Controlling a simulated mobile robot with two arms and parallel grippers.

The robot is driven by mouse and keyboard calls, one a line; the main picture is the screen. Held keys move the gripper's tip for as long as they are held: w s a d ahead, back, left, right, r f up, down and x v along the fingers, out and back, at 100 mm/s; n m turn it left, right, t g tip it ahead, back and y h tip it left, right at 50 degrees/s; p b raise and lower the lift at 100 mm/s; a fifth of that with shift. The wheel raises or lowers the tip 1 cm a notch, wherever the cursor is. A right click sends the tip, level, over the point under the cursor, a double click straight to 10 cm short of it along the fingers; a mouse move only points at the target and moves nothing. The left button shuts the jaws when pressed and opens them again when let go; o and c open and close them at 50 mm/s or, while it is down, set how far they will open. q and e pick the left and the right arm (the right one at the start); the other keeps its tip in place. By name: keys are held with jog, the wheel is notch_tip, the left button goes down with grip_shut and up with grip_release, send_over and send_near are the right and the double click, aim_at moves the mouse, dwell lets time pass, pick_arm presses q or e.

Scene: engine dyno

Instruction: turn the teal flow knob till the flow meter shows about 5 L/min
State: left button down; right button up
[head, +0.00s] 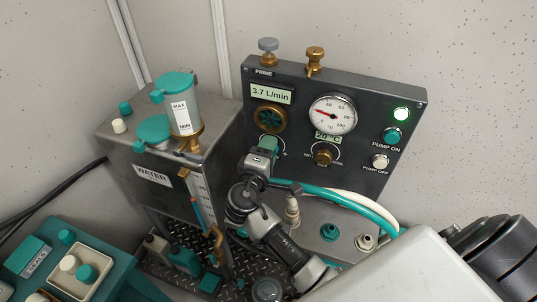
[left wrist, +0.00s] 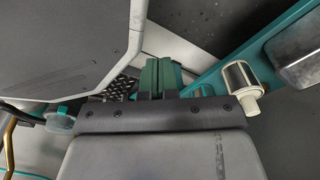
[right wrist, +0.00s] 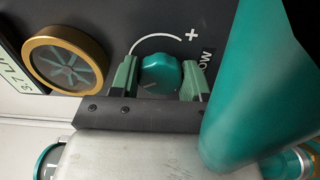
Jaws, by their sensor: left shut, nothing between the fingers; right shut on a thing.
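The teal flow knob (right wrist: 161,73) sits on the dark panel, below an arc with a plus sign, in the right wrist view. My right gripper (right wrist: 161,80) is shut on it, one green finger on each side. In the head view my right gripper (head: 264,150) is at the panel's lower left and mostly hides the knob. The flow meter display (head: 271,94) above it reads 3.7 L/min. My left gripper (left wrist: 160,75) is shut and empty in the left wrist view, away from the panel.
A round brass-rimmed flow indicator (head: 269,119) is just above the knob. A temperature gauge (head: 333,115) and brass knob (head: 323,157) are to the right. Teal and white hoses (head: 345,201) run below. The grey water tank (head: 165,175) stands left, close to my right gripper.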

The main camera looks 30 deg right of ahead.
pick_arm(q)
jog(key=shift+w+d+r, duration=0.2)
jog(key=shift+w+r, duration=0.5)
jog(key=shift+w, duration=0.3)
pick_arm(e)
jog(key=shift+f+m, duration=0.1)
jog(key=shift+m, duration=0.2)
jog(key=o, duration=0.9)
pick_arm(q)
jog(key=shift+w+d+r+b, duration=0.15)
jog(key=shift+w+r+b, duration=0.35)
jog(key=shift+w, duration=0.2)
pick_arm(e)
jog(key=v, duration=1.1)
pick_arm(q)
jog(key=shift+s, duration=0.15)
